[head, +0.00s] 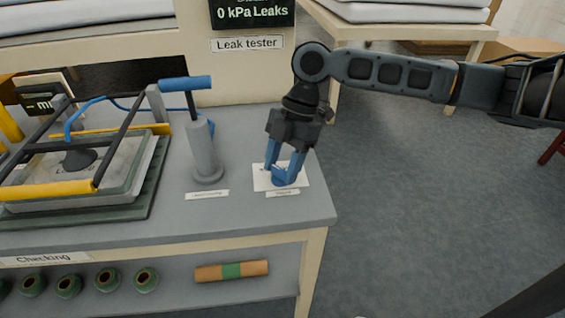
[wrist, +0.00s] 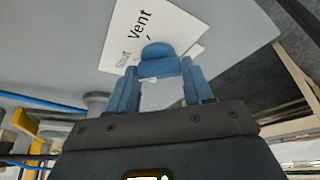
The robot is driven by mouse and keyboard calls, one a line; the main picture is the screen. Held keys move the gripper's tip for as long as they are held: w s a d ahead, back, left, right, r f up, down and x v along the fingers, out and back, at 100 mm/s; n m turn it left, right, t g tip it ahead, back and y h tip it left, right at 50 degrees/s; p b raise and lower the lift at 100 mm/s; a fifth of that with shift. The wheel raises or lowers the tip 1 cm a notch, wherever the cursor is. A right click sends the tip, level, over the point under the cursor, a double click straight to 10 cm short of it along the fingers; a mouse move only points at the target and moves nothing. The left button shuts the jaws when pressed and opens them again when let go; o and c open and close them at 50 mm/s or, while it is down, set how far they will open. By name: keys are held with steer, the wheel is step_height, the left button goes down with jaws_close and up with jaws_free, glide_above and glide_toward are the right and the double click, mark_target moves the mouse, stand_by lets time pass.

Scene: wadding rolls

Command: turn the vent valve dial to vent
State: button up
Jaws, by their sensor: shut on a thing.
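The blue vent valve dial (head: 284,180) is on a white card (head: 262,180) near the right front corner of the grey bench. My gripper (head: 283,170) reaches down from above, its blue fingers shut on the dial. In the wrist view the dial (wrist: 159,60) sits between the fingertips of my gripper (wrist: 160,75). The card (wrist: 165,28) there reads "Shut" and "Vent", with a small tick by each word. I cannot tell which mark the dial points to. The fingers hide part of it.
A grey hand pump (head: 204,150) with a blue handle stands left of the dial. A black and yellow frame (head: 85,160) lies further left. The leak tester (head: 240,75) stands behind, showing "0 kPa Leaks". Green rolls (head: 107,279) lie on the shelf below.

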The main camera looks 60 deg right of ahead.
steer(key=shift+c, duration=0.4)
steer(key=shift+m, duration=0.3)
steer(key=m+t, duration=0.1)
steer(key=m, duration=0.2)
steer(key=shift+s, duration=0.1)
steer(key=m, duration=0.2)
steer(key=m+t+h+b, duration=0.1)
steer(key=m, duration=0.1)
steer(key=shift+s+a+t+h, duration=0.1)
steer(key=shift+t+h, duration=0.2)
steer(key=m+b, duration=0.1)
steer(key=m, duration=0.1)
steer(key=m+h, duration=0.1)
steer(key=m, duration=0.1)
steer(key=shift+a+f+m+t+h+b, duration=0.1)
steer(key=shift+a+m+t+h+b, duration=0.05)
steer(key=shift+m+t+h+b, duration=0.2)
steer(key=shift+m+h+b, duration=0.65)
steer(key=shift+m, duration=1.2)
steer(key=shift+s, duration=0.1)
